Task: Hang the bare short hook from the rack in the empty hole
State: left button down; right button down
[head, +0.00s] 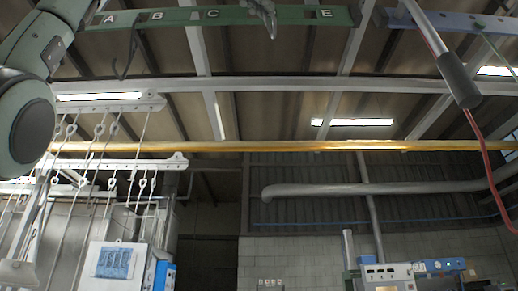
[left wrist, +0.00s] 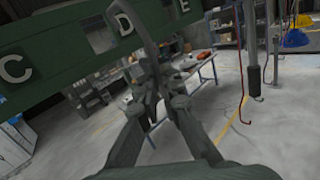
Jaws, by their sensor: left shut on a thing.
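A green beam (head: 225,16) with letters and square holes runs across the top of the head view. It also fills the upper left of the left wrist view (left wrist: 60,62), with C, D and E readable. My left gripper (head: 264,8) is near D in the head view, partly cut off by the top edge. In the left wrist view its fingers (left wrist: 160,100) are shut on a short grey hook (left wrist: 151,42). The hook's curved upper end is in front of the beam beside D; I cannot tell whether it enters a hole. My right gripper is not in view.
A dark hook (head: 127,55) hangs from the beam near B. White rack rails (head: 120,163) with several hooks are at the left. A yellow bar (head: 300,146) crosses behind.

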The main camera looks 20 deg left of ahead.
pick_arm(q)
jog(key=shift+s, duration=0.15)
jog(key=shift+w+a, duration=0.2)
jog(key=shift+w, duration=0.2)
dwell(0.5)
jog(key=shift+w, duration=0.15)
jog(key=shift+w+a, duration=0.2)
jog(key=shift+w, duration=0.3)
jog(key=shift+w+a, duration=0.15)
jog(key=shift+w, duration=0.35)
jog(key=shift+w, duration=0.1)
jog(key=shift+w+a, duration=0.2)
jog(key=shift+w, duration=0.45)
jog(key=shift+w+a, duration=0.15)
jog(key=shift+w, duration=0.5)
